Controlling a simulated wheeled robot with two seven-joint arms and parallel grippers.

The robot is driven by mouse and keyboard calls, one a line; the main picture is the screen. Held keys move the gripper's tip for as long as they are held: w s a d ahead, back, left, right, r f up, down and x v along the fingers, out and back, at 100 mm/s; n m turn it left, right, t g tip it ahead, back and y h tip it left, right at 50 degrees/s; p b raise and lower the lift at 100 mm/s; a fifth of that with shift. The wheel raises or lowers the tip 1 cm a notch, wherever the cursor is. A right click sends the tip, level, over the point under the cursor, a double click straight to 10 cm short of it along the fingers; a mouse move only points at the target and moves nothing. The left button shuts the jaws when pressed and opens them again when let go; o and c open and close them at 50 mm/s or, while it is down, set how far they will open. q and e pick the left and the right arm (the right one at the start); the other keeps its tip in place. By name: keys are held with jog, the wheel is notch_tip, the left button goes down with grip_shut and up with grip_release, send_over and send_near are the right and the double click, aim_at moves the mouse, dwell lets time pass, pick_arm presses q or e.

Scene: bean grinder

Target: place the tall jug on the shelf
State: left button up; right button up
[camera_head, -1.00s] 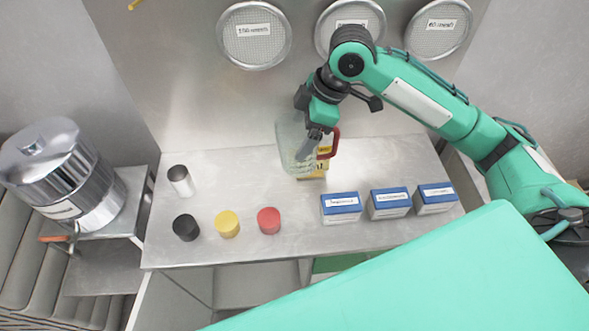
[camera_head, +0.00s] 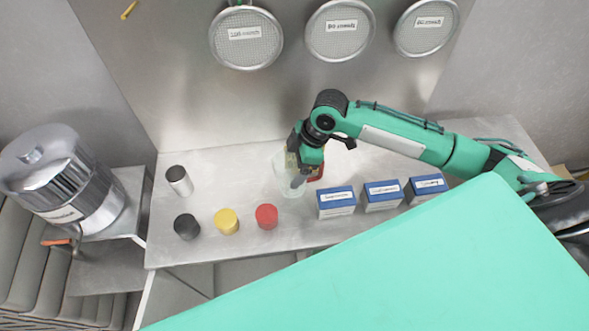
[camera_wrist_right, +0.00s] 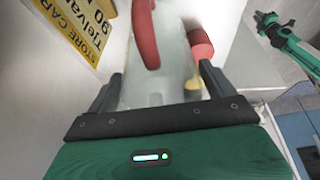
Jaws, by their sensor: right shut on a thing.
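The tall jug (camera_head: 281,174) is clear, with a red handle (camera_head: 318,173), and is partly hidden by my gripper in the head view. My right gripper (camera_head: 299,168) is shut on the jug, over the rear middle of the steel surface (camera_head: 240,178). In the right wrist view the jug (camera_wrist_right: 165,88) stands between the two dark fingers, its red handle (camera_wrist_right: 146,35) showing. I cannot tell whether its base touches the surface. A green arm with a dark gripper (camera_wrist_right: 264,20), likely my left one, shows small in the wrist view; its jaws are too small to read.
Black (camera_head: 187,227), yellow (camera_head: 227,221) and red (camera_head: 266,216) jars stand in front; blue-topped boxes (camera_head: 382,196) stand right. A steel urn (camera_head: 62,180) stands beyond. A yellow card (camera_wrist_right: 78,25) is close to the jug.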

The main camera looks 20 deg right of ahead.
aim_at(294, 173)
jog(key=shift+f+p, duration=0.45)
jog(key=shift+f, duration=1.7)
jog(key=shift+f, duration=0.1)
jog(key=o, duration=1.1)
